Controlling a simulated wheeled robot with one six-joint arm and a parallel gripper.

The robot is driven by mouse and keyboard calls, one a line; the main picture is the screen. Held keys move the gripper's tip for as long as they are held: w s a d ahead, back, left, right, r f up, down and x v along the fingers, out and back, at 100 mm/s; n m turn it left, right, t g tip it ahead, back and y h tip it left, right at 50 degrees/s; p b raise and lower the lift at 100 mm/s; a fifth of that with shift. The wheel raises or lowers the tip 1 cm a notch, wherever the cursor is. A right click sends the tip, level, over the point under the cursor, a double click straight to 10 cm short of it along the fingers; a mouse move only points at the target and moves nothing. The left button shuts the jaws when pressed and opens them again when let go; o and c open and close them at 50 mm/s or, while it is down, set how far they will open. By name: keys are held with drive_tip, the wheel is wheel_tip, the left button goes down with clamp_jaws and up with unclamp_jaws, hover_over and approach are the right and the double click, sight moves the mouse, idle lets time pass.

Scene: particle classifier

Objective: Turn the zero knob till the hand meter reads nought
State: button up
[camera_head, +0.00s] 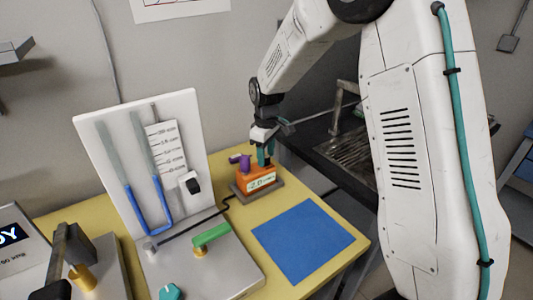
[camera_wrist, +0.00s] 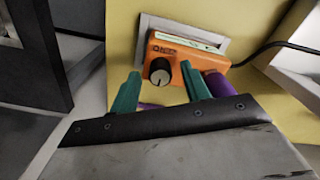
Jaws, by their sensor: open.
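The hand meter (camera_head: 246,179) is an orange box on a grey base, standing on the yellow table right of the white board. Its display (camera_head: 262,183) shows about 2.0, perhaps with a minus sign. In the wrist view the meter (camera_wrist: 190,68) has a round black zero knob (camera_wrist: 159,72) with a pale face and a dark mark. My gripper (camera_head: 264,155) is above the meter; its green fingers (camera_wrist: 160,75) are open, one on each side of the knob. I cannot tell whether they touch it. The knob is not visible in the head view.
Purple parts (camera_head: 240,160) stand close to the meter and my fingers. A black cable (camera_head: 226,203) runs left from the meter. A white board with a blue-filled U-tube (camera_head: 170,120), a green lever (camera_head: 211,235) and a flat blue mat (camera_head: 302,241) are nearby. A sink (camera_head: 350,150) is behind.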

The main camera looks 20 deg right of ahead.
drive_tip(key=c, duration=1)
drive_tip(key=shift+m, duration=0.3)
drive_tip(key=m, duration=1.2)
drive_tip(key=shift+m, duration=0.4)
drive_tip(key=o, duration=1)
